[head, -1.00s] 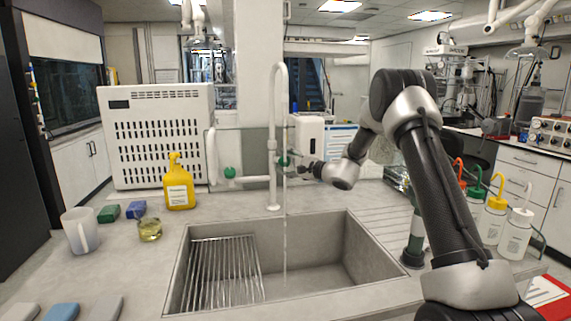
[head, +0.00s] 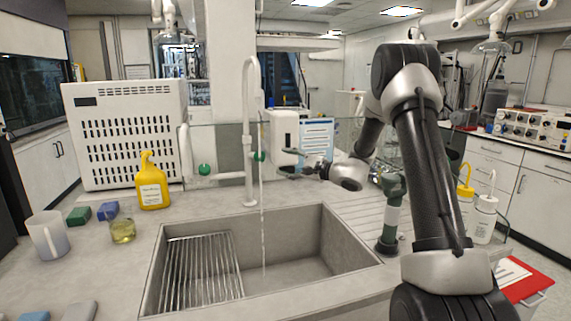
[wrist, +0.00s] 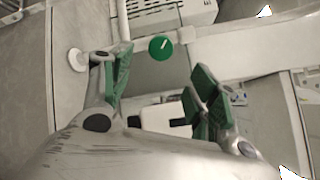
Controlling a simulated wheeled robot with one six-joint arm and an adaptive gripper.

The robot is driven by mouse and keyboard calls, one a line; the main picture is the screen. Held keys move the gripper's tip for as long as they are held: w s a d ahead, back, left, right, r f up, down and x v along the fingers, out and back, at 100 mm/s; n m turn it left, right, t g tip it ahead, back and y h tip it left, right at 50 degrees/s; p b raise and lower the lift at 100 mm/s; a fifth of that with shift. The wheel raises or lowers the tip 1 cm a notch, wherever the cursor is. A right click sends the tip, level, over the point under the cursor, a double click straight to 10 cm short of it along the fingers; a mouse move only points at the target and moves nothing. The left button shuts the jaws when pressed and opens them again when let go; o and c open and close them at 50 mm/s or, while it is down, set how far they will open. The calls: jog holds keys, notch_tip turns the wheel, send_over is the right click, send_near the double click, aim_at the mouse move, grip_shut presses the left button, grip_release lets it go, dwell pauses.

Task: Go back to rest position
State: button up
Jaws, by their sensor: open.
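My gripper (head: 303,164) is open and empty behind the sink, to the right of the tall white tap (head: 250,130). In the wrist view my gripper (wrist: 158,88) shows two green-padded fingers spread apart, with nothing between them. A round green tap knob (wrist: 161,47) shows beyond the fingertips. The green knob beside the tap (head: 259,156) also shows in the head view, left of the gripper. A thin stream of water runs from the tap into the sink (head: 352,243).
A white dispenser (head: 284,130) hangs close behind my gripper. A yellow bottle (head: 151,182), a jug (head: 48,236) and a small beaker (head: 122,231) stand on the left.

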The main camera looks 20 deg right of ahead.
jog(key=s+a+r+n+g, duration=0.2)
jog(key=s+a+n+g, duration=0.1)
jog(key=s, duration=0.5)
jog(key=s+a+r+n+g+h, duration=0.1)
jog(key=s+a+r+n+g, duration=0.15)
jog(key=s, duration=0.55)
jog(key=s+a+r+n+g, duration=0.1)
jog(key=s+a+n+g, duration=0.25)
jog(key=s, duration=0.55)
jog(key=s+d+n+h, duration=0.3)
jog(key=s+d+h, duration=0.2)
jog(key=s+d, duration=0.3)
jog(key=s+d+n+h, duration=0.3)
jog(key=s+d+h, duration=0.2)
jog(key=s, duration=0.9)
jog(key=d, duration=0.3)
jog(key=shift+s+r+n+h, duration=0.15)
jog(key=shift+s+n+h, duration=0.15)
jog(key=shift+n, duration=0.1)
